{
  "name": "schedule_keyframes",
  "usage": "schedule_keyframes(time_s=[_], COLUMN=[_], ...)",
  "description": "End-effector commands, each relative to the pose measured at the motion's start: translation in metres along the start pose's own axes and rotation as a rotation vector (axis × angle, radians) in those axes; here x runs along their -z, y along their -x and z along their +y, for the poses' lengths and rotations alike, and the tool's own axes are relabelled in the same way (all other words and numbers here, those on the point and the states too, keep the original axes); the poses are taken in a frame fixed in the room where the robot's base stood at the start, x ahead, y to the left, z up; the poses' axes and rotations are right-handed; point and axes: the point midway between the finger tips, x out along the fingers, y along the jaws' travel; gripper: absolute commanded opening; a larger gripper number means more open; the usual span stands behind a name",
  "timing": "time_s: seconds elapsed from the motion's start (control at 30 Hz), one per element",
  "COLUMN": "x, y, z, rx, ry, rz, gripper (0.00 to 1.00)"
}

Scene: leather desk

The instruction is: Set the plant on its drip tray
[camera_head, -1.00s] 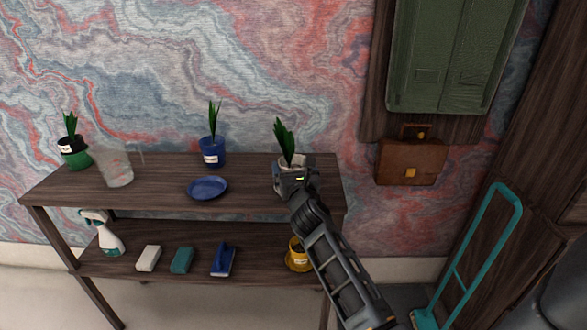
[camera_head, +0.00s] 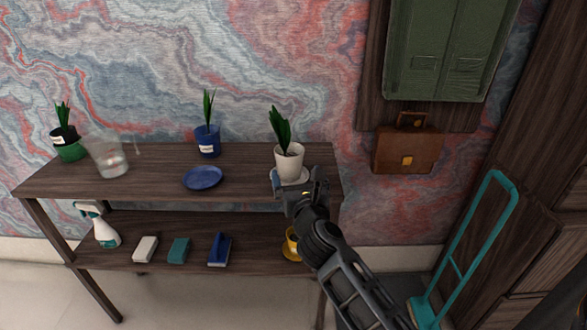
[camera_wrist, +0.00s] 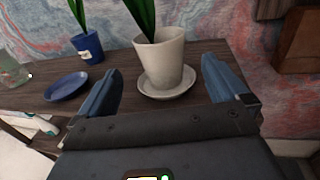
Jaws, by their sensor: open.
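A white pot with a green-leaved plant (camera_head: 289,163) stands upright on a white drip tray (camera_head: 303,179) at the right end of the upper shelf. In the wrist view the pot (camera_wrist: 160,60) sits inside the rim of the tray (camera_wrist: 166,93). My gripper (camera_head: 298,186) is open and empty in front of the pot, its fingers apart to either side and clear of it. A blue pot with a plant (camera_head: 207,140) stands farther left on bare wood, and a blue drip tray (camera_head: 203,178) lies empty in front of it.
A green pot with a plant (camera_head: 68,148) and a clear pitcher (camera_head: 107,158) stand at the left end. The lower shelf holds a spray bottle (camera_head: 104,232), sponges, a blue brush (camera_head: 220,250) and a yellow cup (camera_head: 290,245). A teal trolley (camera_head: 459,265) stands at right.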

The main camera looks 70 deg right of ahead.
Motion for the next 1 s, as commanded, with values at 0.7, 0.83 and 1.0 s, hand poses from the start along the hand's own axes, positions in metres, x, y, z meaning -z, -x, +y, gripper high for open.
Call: schedule_keyframes(time_s=[0.7,0.83,1.0], x=[0.008,0.005,0.0], y=[0.117,0.176,0.252], z=[0.017,0.026,0.034], rx=[-0.132,-0.225,-0.341], ry=[0.706,1.147,1.7], rz=[-0.105,-0.226,-0.457], gripper=[1.0,1.0,1.0])
